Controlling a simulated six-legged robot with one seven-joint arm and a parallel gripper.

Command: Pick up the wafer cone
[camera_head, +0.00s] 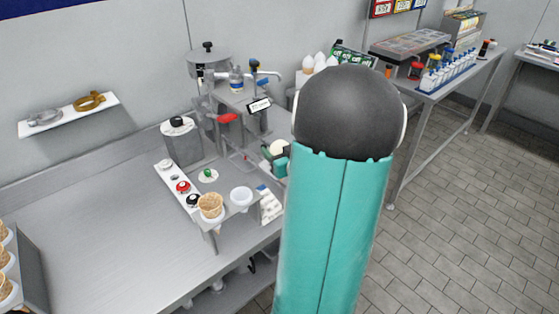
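A tan wafer cone (210,204) sits upright in a small grey metal stand (226,215) on the steel counter, left of my arm. More wafer cones (5,262) stand in a rack at the far left edge, partly cut off by the picture. My own teal arm with its dark round joint fills the middle right. A small teal and dark part shows just left of it, probably more of my arm. My gripper's fingers cannot be made out; the arm hides what lies behind it.
A white cup (241,197) sits in the stand beside the cone. A panel with red and black knobs (182,186) and a steel machine (212,88) stand behind. The steel counter (120,232) is clear to the left. A wall shelf (68,116) is above it.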

